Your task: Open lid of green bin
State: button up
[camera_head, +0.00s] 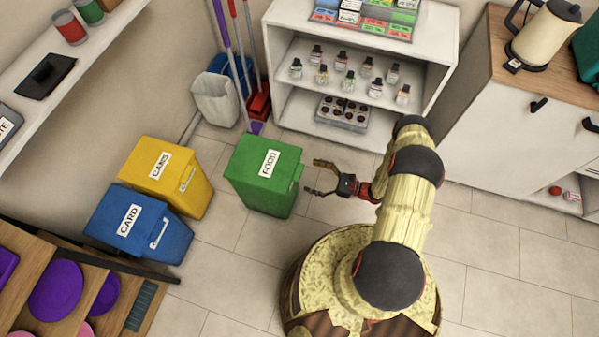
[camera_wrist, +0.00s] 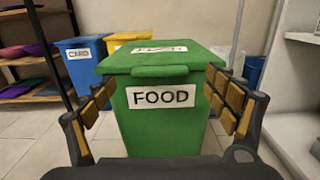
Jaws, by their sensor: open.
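The green bin (camera_head: 262,184) stands on the floor, labelled FOOD on its lid (camera_head: 287,165). Its lid is shut. In the wrist view the green bin (camera_wrist: 160,122) stands straight ahead, its front label facing me, with the lid (camera_wrist: 155,58) closed and its front lip showing above the label. My gripper (camera_head: 314,177) is to the right of the bin in the head view, open and empty, its fingers pointing at the bin and apart from it. In the wrist view my gripper (camera_wrist: 160,104) has its fingers spread to either side of the bin's front.
A yellow CANS bin (camera_head: 168,182) and a blue CARD bin (camera_head: 138,229) stand to the left. A white waste basket (camera_head: 215,100), brooms and a red dustpan (camera_head: 259,104) are behind. A white shelf unit (camera_head: 278,75) with small bottles stands behind my arm. Floor at front left is clear.

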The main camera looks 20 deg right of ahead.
aim_at(300, 172)
jog(key=b+x, duration=0.1)
jog(key=x, duration=0.4)
jog(key=shift+w+a, duration=0.2)
jog(key=shift+a, duration=0.1)
jog(key=shift+c, duration=1.1)
jog(key=c, duration=1.5)
